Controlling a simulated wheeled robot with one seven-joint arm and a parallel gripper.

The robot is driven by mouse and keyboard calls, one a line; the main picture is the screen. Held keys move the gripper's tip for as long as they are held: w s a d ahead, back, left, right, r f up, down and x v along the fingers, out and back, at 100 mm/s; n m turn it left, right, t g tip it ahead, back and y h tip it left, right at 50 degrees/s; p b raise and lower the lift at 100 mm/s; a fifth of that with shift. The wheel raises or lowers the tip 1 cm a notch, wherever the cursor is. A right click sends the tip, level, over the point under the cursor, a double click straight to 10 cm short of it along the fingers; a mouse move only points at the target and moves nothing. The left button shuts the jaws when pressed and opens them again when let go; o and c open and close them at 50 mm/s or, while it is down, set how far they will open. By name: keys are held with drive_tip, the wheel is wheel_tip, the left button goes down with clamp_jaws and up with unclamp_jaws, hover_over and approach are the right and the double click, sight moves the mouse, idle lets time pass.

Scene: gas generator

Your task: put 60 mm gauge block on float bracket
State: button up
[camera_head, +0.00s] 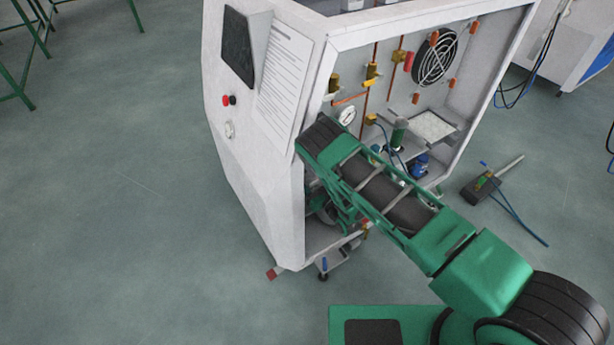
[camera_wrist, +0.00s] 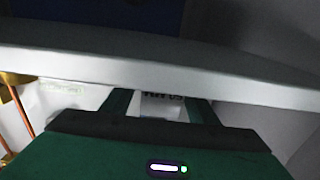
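In the wrist view a pale block with upside-down black lettering that reads like "60 mm", the gauge block (camera_wrist: 162,106), sits between the two green fingers of my gripper (camera_wrist: 160,98). The fingers appear closed on its sides. A pale bar (camera_wrist: 160,70) crosses just beyond, and the block's upper part and the fingertips run out of sight at its lower edge. In the head view my green arm reaches into the open cabinet (camera_head: 335,75), and its forearm and the cabinet's front wall hide my gripper and the block. I cannot make out the float bracket in either view.
The cabinet holds a round gauge (camera_head: 347,116), orange pipes, a fan (camera_head: 436,58) and a pale tray (camera_head: 433,126). In the wrist view a copper pipe (camera_wrist: 20,110) stands at the left. A dark box with a cable (camera_head: 481,187) lies on the floor.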

drive_tip(key=v, duration=1.2)
idle(0.5)
